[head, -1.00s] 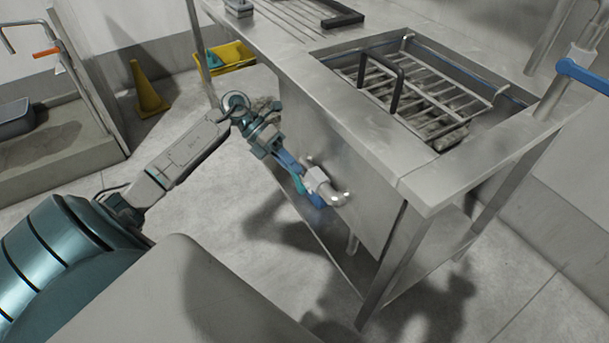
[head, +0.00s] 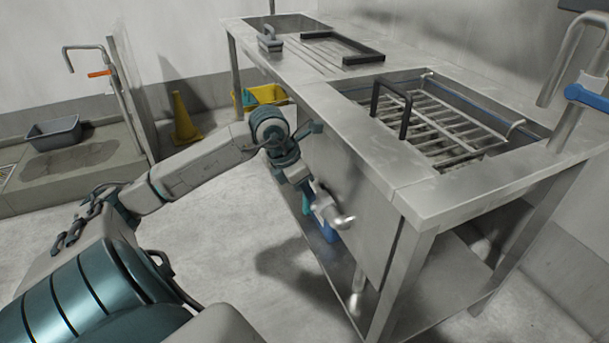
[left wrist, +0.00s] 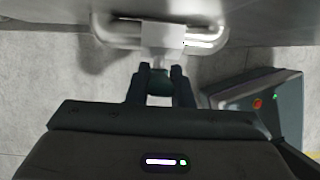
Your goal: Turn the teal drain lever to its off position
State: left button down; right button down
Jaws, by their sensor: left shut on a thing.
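The teal drain lever shows as a small teal piece (head: 306,206) beside the pale metal drain valve and pipe (head: 325,207) on the front of the steel sink unit. My left gripper (head: 302,192) comes down to it from the upper left. In the left wrist view the gripper's two dark fingers (left wrist: 160,86) are shut on the teal lever (left wrist: 160,83), just in front of the pale valve body (left wrist: 160,36). Much of the lever is hidden by the fingers. A blue part (head: 324,236) shows below the valve. My right gripper is not in view.
The steel sink unit (head: 425,200) holds a wire rack (head: 440,125) with a black handle. A lower shelf (head: 345,285) lies under the valve. A yellow cone (head: 185,120) and yellow bin (head: 262,96) stand behind my arm. The floor at left is clear.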

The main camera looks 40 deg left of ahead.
pick_arm(q)
jog(key=shift+s+d+y+b, duration=0.1)
jog(key=shift+d+y+b, duration=0.15)
jog(key=shift+y+b, duration=0.05)
dwell(0.4)
jog(key=c, duration=1.3)
grip_release()
